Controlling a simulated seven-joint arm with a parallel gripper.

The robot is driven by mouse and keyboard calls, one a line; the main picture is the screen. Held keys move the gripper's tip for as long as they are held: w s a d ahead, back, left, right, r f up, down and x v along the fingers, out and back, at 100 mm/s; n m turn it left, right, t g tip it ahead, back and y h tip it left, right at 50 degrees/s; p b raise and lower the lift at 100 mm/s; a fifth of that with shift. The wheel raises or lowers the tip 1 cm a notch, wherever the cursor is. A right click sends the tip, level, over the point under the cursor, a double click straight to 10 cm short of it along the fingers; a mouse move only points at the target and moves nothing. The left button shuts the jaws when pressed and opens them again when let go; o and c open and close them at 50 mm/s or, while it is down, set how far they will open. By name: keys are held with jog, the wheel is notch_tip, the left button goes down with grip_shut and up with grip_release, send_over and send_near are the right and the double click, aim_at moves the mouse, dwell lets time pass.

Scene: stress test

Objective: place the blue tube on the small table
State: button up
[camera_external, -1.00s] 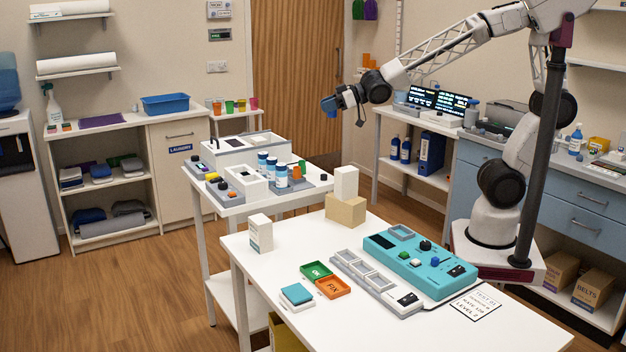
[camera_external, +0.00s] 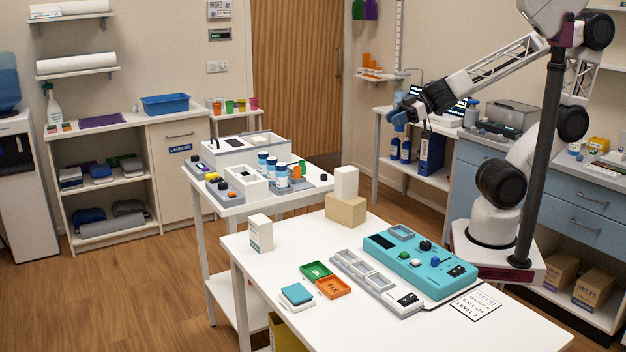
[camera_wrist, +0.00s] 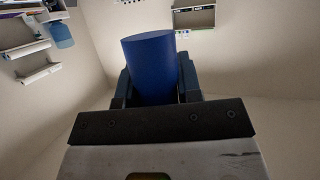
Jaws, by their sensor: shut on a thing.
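My gripper (camera_external: 399,118) is up in the air in the external view, in front of the back-right counter and well above the front table. In the wrist view (camera_wrist: 152,90) its fingers are closed on a blue tube (camera_wrist: 150,56), one finger on each side. The tube also shows as a small blue shape at the gripper's end in the external view (camera_external: 396,117). The small table (camera_external: 228,211) is white and stands behind and left of the front table. It carries several blue-and-white containers (camera_external: 271,165), an orange item (camera_external: 297,171) and grey-white devices.
The white front table (camera_external: 420,340) holds a teal control box (camera_external: 420,266), green and orange trays (camera_external: 332,289), a tan block with a white box on it (camera_external: 345,210), and another white box (camera_external: 260,233). Blue bottles (camera_external: 405,150) stand on the shelf behind my gripper.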

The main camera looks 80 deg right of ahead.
jog(key=shift+s+f+n+g+y, duration=0.65)
jog(key=shift+s+f, duration=1.85)
jog(key=shift+s, duration=3.25)
notch_tip(320, 180, down, 24)
jog(key=shift+d, duration=0.15)
jog(key=shift+w, duration=0.2)
jog(key=shift+w+a+f, duration=0.2)
jog(key=shift+w+a, duration=0.95)
jog(key=shift+w, duration=0.9)
jog(key=shift+w+a+f, duration=0.25)
jog(key=shift+w+a, duration=0.9)
jog(key=shift+w, duration=0.85)
jog(key=shift+w+a+f, duration=0.2)
jog(key=shift+w+a, duration=0.95)
jog(key=shift+w, duration=0.9)
